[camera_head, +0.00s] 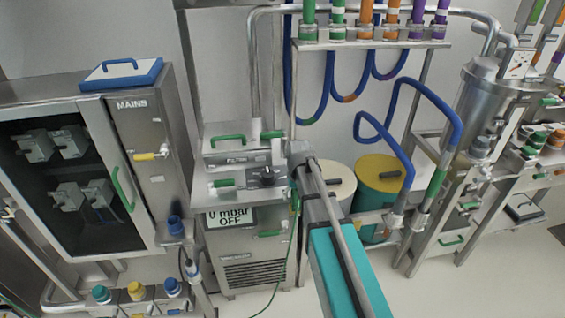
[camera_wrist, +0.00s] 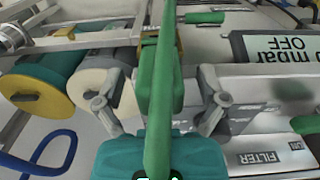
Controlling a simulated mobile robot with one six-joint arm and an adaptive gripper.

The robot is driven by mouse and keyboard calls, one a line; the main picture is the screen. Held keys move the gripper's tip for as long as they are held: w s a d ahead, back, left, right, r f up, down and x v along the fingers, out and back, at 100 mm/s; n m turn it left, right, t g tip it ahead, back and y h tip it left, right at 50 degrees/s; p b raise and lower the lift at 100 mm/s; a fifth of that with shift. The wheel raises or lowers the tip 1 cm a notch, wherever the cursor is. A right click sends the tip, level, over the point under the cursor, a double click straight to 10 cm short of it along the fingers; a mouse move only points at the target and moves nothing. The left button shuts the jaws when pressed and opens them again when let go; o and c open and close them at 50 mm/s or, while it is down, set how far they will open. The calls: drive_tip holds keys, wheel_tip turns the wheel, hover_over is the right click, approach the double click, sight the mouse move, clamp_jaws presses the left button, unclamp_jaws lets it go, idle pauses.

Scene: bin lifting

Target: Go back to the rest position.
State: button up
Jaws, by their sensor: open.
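My gripper (camera_wrist: 161,101) is open in the wrist view, its two grey fingers spread apart above the teal gripper body. A green strip (camera_wrist: 161,60) runs down the middle of that view between the fingers, close to the camera; I cannot tell whether it touches them. In the head view my teal and grey arm reaches up from the lower middle, and my gripper (camera_head: 299,152) is at its far end, mostly hidden, beside the pump cabinet (camera_head: 250,250). The cabinet's display (camera_head: 231,217) reads 0 mbar OFF; this display also shows upside down in the wrist view (camera_wrist: 280,47).
A cream-topped drum (camera_head: 338,184) and a yellow-topped green drum (camera_head: 378,172) stand just right of my gripper. Blue hoses (camera_head: 432,100) hang above and beside them. A MAINS cabinet (camera_head: 148,140) stands at left. Pale floor is open at the lower right.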

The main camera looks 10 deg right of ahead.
drive_tip(key=s+r+p, duration=0.1)
drive_tip(key=s, duration=1.4)
drive_tip(key=shift+s+a+r, duration=0.2)
drive_tip(key=shift+s+a, duration=0.2)
idle(0.9)
